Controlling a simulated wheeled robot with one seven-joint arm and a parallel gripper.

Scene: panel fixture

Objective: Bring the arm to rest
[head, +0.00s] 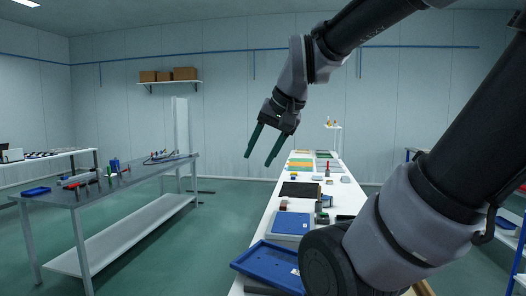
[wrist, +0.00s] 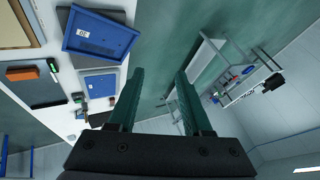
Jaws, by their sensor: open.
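My arm reaches in from the right in the head view, bent and raised in the air. My gripper (head: 263,146) hangs from it with two green fingers pointing down and to the left. The fingers are apart, with nothing between them. The gripper is well above the floor and appears near the left edge of the white table (head: 258,240). In the wrist view, the gripper (wrist: 157,84) shows both fingers spread and empty, with the green floor between them. It touches nothing that I can see.
The white table holds a blue tray (head: 270,264), a second blue tray (head: 291,223), a black mat (head: 300,190) and several small items. A grey workbench (head: 130,184) with tools stands at the left. Clear green floor (head: 190,250) lies between them. Boxes (head: 185,73) sit on a wall shelf.

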